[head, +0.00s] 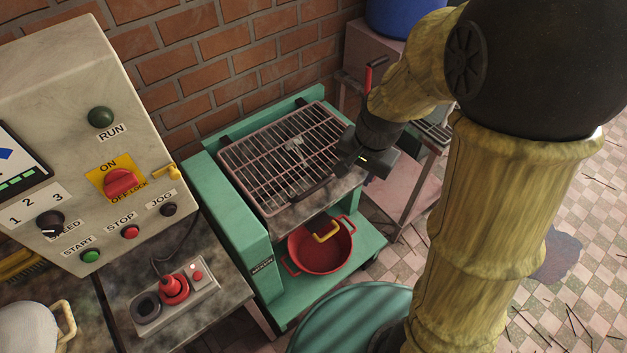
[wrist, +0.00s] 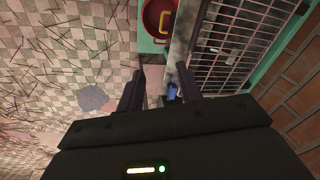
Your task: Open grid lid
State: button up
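The grid lid (head: 280,160) is a rack of thin metal bars in a reddish frame. It lies flat over the top of a green machine (head: 240,230) in the head view and appears closed. It also shows in the wrist view (wrist: 228,45) at the upper right. A dark curved handle (head: 312,190) is at its front edge. My gripper (head: 346,163) is at the right front corner of the lid, close to it; contact cannot be told. In the wrist view the two fingers of my gripper (wrist: 160,85) are spread with nothing clearly held between them.
A red pot (head: 318,262) with a yellow handle stands on the green shelf below the lid. A control panel (head: 80,130) and a small button box (head: 175,300) are at left. A brick wall (head: 200,60) is behind. A metal cart (head: 405,185) is at right.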

aim_at(312, 189)
jog(key=w+a+r+m+p, duration=0.1)
jog(key=w+a+m, duration=0.3)
jog(key=a, duration=0.3)
jog(key=shift+a+r, duration=0.3)
jog(key=shift+f, duration=0.15)
jog(key=w+f, duration=0.1)
jog(key=f, duration=0.4)
jog(key=a+f+b, duration=0.1)
jog(key=f, duration=0.5)
jog(key=w+a+f, duration=0.1)
jog(key=f, duration=0.5)
jog(key=shift+w+b, duration=0.35)
jog(key=shift+b, duration=0.05)
jog(key=shift+a, duration=0.1)
jog(key=shift+r, duration=0.1)
grip_shut()
